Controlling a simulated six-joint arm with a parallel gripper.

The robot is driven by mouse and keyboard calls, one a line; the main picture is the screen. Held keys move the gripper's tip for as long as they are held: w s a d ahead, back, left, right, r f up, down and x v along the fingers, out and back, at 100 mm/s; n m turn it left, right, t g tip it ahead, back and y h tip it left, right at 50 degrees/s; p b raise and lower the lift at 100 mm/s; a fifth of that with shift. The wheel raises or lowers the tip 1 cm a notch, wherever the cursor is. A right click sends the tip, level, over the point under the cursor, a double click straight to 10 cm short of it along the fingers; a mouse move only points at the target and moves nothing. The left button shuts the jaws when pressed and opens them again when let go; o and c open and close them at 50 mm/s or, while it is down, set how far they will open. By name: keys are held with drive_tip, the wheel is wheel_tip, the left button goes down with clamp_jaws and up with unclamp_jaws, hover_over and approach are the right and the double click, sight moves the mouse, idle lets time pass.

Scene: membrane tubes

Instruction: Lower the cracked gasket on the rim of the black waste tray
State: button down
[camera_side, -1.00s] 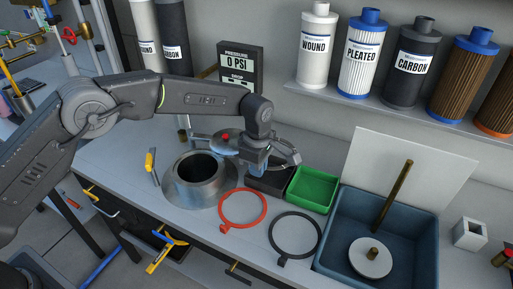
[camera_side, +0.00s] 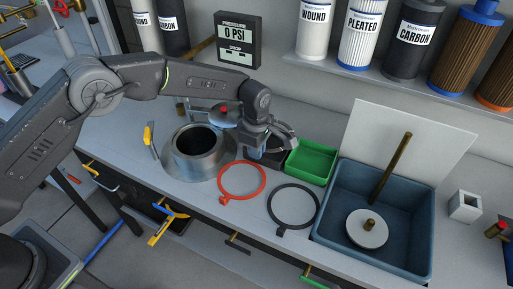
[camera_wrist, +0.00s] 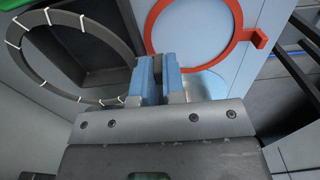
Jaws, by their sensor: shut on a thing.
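My gripper (camera_wrist: 155,80) has blue fingers and is shut on the cracked gasket (camera_wrist: 28,66), a dark grey ring with white crack marks. In the wrist view the ring extends left from the fingers, across the black waste tray (camera_wrist: 92,52). In the side view my gripper (camera_side: 254,151) is at the black tray (camera_side: 270,158), and part of the gasket (camera_side: 287,138) shows above it, toward the green tray. The gripper and wrist hide much of the tray and ring there. I cannot tell whether the gasket touches the rim.
A green tray (camera_side: 312,179) stands just right of the black tray. A red ring (camera_side: 262,180) and a black ring (camera_side: 318,207) lie in front on the counter. A round metal housing (camera_side: 190,170) stands left. A blue basin (camera_side: 405,265) is farther right.

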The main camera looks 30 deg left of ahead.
drive_tip(key=shift+f, duration=1.4)
idle(2.5)
drive_tip(key=c, duration=1.1)
unclamp_jaws()
drive_tip(key=shift+r, duration=3.55)
